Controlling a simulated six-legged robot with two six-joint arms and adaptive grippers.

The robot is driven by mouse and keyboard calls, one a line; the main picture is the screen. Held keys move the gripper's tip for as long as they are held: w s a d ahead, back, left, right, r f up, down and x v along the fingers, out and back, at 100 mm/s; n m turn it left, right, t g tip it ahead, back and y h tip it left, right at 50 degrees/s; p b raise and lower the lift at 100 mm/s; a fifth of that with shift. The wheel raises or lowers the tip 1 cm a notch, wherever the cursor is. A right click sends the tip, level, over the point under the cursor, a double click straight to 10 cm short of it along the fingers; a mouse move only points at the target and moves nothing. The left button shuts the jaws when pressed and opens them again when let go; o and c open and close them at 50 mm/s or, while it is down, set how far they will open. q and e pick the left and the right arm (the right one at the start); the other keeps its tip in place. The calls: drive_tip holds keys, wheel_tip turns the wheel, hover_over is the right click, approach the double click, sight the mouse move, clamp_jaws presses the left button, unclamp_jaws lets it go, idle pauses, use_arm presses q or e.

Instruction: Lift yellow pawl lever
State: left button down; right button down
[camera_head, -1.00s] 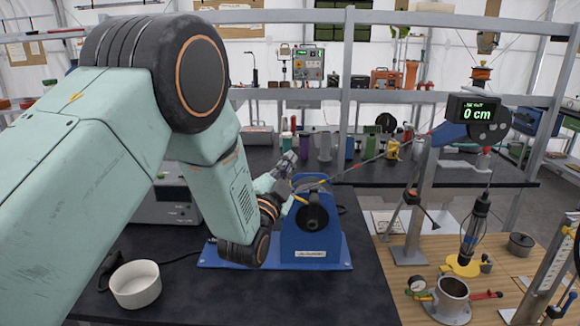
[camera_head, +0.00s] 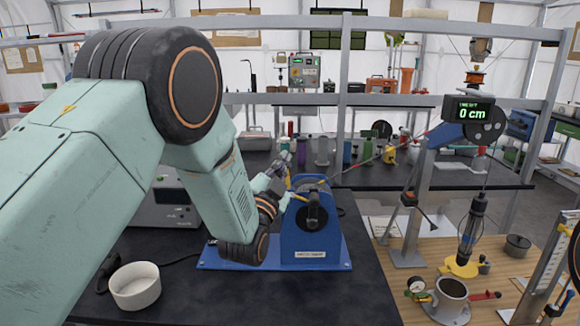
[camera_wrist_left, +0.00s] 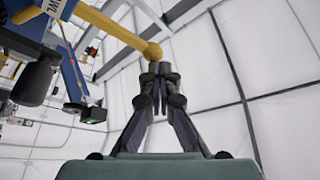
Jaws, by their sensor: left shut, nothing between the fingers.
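The yellow pawl lever (camera_wrist_left: 105,22) is a bar with a ball end in the left wrist view. It reaches from the blue winch housing (camera_wrist_left: 58,12), which carries partly cut-off lettering, to just above my left fingertips. My left gripper (camera_wrist_left: 159,76) is shut and empty, with its tips close below the ball end. I cannot tell whether they touch it. In the head view my left gripper (camera_head: 284,162) is at the upper left of the blue winch (camera_head: 316,238). My arm hides part of the winch, and the lever is hard to make out there. My right gripper is out of view.
A white bowl (camera_head: 135,285) stands on the dark bench at the left. A cable runs from the winch to a post with a display reading 0 cm (camera_head: 475,113). A dark hanging load (camera_head: 472,230) and a metal cylinder (camera_head: 450,300) are at the right.

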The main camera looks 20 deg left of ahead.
use_arm(q)
drive_tip(key=a+n+y+b, duration=0.1)
drive_tip(key=n, duration=0.1)
drive_tip(key=a+n+y+b, duration=0.1)
drive_tip(key=n+b, duration=0.1)
drive_tip(key=s+a+f+n+y+b, duration=0.1)
drive_tip(key=n, duration=0.1)
drive_tip(key=shift+a+f+t, duration=0.1)
drive_tip(key=shift+a+t, duration=0.05)
drive_tip(key=shift+t, duration=0.25)
drive_tip(key=shift+a, duration=0.2)
drive_tip(key=shift+w+d, duration=0.1)
drive_tip(key=shift+d, duration=0.1)
drive_tip(key=shift+a+f, duration=0.1)
drive_tip(key=shift+a, duration=0.05)
idle(0.4)
